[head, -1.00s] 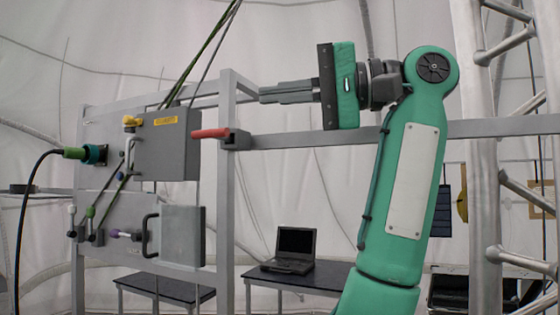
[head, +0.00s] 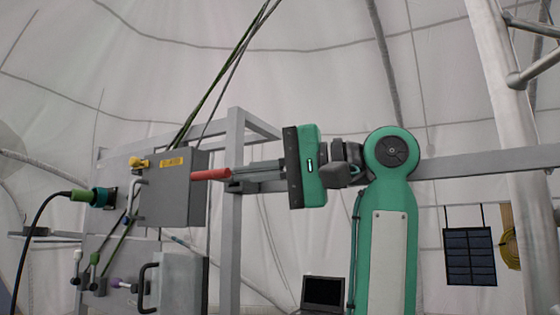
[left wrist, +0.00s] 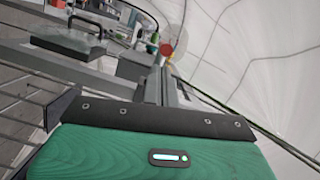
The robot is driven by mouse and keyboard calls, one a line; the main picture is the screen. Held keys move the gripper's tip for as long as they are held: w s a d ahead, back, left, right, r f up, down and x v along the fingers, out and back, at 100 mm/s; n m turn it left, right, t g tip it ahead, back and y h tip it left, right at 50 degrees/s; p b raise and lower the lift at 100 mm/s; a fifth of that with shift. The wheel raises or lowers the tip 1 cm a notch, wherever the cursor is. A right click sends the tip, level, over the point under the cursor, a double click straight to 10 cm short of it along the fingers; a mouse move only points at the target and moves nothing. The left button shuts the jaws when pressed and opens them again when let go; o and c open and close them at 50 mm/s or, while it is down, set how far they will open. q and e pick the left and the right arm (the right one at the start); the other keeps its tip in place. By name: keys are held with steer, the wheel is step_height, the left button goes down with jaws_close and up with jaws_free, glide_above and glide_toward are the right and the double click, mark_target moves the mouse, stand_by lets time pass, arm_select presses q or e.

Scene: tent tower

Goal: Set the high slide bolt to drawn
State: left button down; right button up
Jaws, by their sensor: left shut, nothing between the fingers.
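A yellow-knobbed fitting (head: 138,162) sits at the upper left of the grey upper box (head: 180,190) in the head view. It looks like the high slide bolt, but I cannot tell its position for sure. A red handle (head: 211,174) sticks out right of that box. My left gripper (head: 240,169) points left at about the handle's height, shut and empty. Its tips overlap the handle's right end in the picture; contact cannot be told. In the left wrist view a red round end (left wrist: 167,48) shows just beyond the fingers (left wrist: 160,88). My right gripper is out of view.
A lower box (head: 182,280) with a black handle and a purple-knobbed fitting (head: 120,284) sits below. A grey frame post (head: 231,240) and rail stand close to my gripper. A dark cable (head: 32,165) runs into a green plug at left. A laptop (head: 322,293) is behind.

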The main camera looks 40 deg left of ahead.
arm_select(q)
steer(key=s, duration=0.3)
steer(key=shift+a+b, duration=0.3)
steer(key=shift+b, duration=0.1)
steer(key=shift+s, duration=0.15)
stand_by(0.3)
